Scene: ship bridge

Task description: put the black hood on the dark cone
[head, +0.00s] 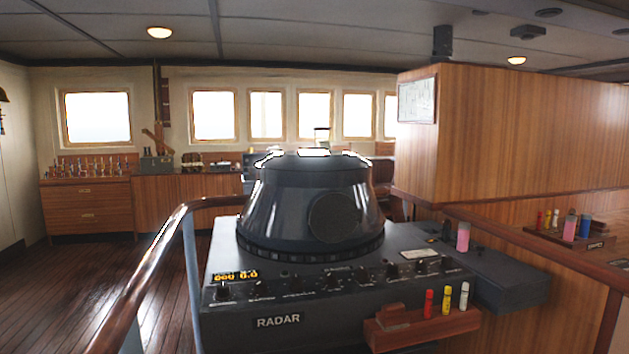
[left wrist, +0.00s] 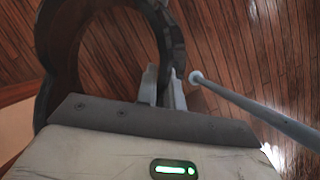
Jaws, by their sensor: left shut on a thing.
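The dark cone (head: 285,205) stands upright on the grey radar console (head: 225,295) in the middle of the head view. Its top is flat, with bright reflections, and a round dark disc sits on its front. In the left wrist view my left gripper (left wrist: 162,88) is shut on the wall of the black hood (left wrist: 172,38), which shows as a dark, open, ring-like shell with the wooden floor visible through it. The hood and my left gripper do not show in the head view, so their distance from the cone cannot be told. My right gripper is in neither view.
A wooden handrail (head: 150,262) on grey posts runs left of the console. A wooden rack (head: 425,325) with small coloured tubes is at its front right. A wood-panelled block (head: 520,135) rises behind on the right. A grey rod (left wrist: 255,110) shows right of my left gripper.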

